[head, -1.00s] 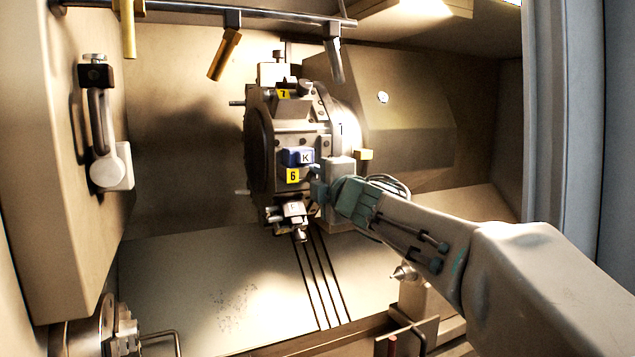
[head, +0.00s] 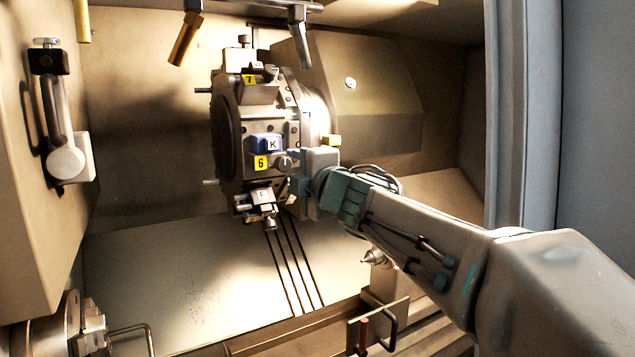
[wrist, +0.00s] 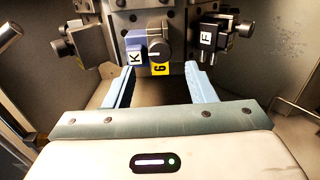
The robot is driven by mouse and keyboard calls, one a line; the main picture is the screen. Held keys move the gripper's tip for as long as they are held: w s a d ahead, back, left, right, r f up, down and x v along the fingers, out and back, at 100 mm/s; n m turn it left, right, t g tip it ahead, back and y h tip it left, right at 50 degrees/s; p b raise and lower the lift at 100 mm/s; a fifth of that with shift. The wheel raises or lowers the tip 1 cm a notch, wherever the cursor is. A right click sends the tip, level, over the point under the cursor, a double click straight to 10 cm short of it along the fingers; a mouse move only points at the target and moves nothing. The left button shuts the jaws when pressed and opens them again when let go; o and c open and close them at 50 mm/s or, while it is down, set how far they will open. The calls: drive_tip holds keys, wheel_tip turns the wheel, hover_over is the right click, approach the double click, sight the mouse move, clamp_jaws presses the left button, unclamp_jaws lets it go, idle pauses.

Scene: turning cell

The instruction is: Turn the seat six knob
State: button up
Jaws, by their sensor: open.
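The seat six knob (head: 284,162) is a small round dark knob with a light pointer mark, just right of the yellow 6 label (head: 261,163) on the turret. The wrist view shows the knob (wrist: 160,52) head-on, with the blue K block (wrist: 135,51) to its left and the 6 label (wrist: 159,69) below it. My gripper (head: 298,186) is to the lower right of the knob in the head view. In the wrist view its pale blue fingers stand wide apart, left and right of the knob's line. They are empty and appear short of it.
The F tool block (head: 262,197) sits below seat six and the 7 label (head: 249,80) above. In the wrist view the F block (wrist: 207,38) is close to the right finger. A tailstock-like point (head: 374,257) lies below my arm. The machine floor (head: 180,270) is largely clear.

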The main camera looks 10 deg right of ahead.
drive_tip(key=v, duration=0.9)
drive_tip(key=shift+p, duration=0.35)
